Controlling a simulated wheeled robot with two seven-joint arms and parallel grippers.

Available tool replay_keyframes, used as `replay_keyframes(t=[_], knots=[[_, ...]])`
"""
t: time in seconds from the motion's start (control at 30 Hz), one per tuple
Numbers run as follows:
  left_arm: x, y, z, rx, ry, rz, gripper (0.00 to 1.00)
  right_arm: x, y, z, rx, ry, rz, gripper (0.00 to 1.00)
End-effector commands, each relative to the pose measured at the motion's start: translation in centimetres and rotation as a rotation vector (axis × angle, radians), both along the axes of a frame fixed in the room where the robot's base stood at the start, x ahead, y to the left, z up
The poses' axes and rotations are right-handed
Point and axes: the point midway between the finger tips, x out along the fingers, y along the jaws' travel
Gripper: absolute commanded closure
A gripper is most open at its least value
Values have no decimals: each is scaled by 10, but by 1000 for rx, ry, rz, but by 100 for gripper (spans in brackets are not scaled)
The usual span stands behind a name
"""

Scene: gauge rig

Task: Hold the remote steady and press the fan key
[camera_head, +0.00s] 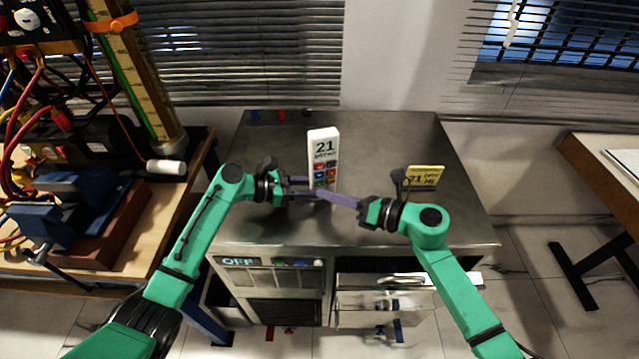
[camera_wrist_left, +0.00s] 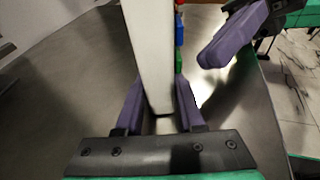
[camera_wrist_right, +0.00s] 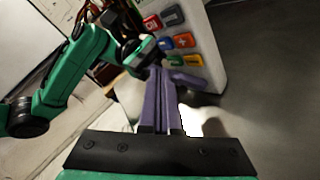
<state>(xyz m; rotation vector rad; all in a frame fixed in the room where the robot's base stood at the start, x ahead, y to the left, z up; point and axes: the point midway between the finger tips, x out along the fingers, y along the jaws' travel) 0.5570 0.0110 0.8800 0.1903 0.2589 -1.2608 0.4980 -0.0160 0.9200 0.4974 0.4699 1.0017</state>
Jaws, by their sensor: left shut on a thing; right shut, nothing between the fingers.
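The white remote (camera_head: 323,146) stands upright on the metal counter, with "21" on its display and coloured keys below. My left gripper (camera_head: 312,189) is shut on the lower part of the remote, with a purple finger on each side in the left wrist view (camera_wrist_left: 160,105). My right gripper (camera_head: 325,194) is shut and empty, its fingertips in front of the lower keys. In the right wrist view the remote (camera_wrist_right: 205,70) shows red, blue, orange and green keys, and the closed fingers (camera_wrist_right: 165,75) overlap its lower left edge. I cannot tell whether they touch a key.
The metal counter (camera_head: 265,150) has free room behind the remote. A yellow card (camera_head: 425,178) reading "21" stands at the right. The counter front has an "OFF" display (camera_head: 238,261) and an open drawer (camera_head: 385,300). A cluttered wooden bench (camera_head: 150,225) stands left.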

Motion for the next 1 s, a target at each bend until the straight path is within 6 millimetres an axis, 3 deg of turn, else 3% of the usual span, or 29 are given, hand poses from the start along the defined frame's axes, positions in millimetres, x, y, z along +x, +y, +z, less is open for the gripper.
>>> replay_keyframes(t=[1.0], knots=[[0,0,1,-1,0,0,94,8,3,0,0,-1,0,100]])
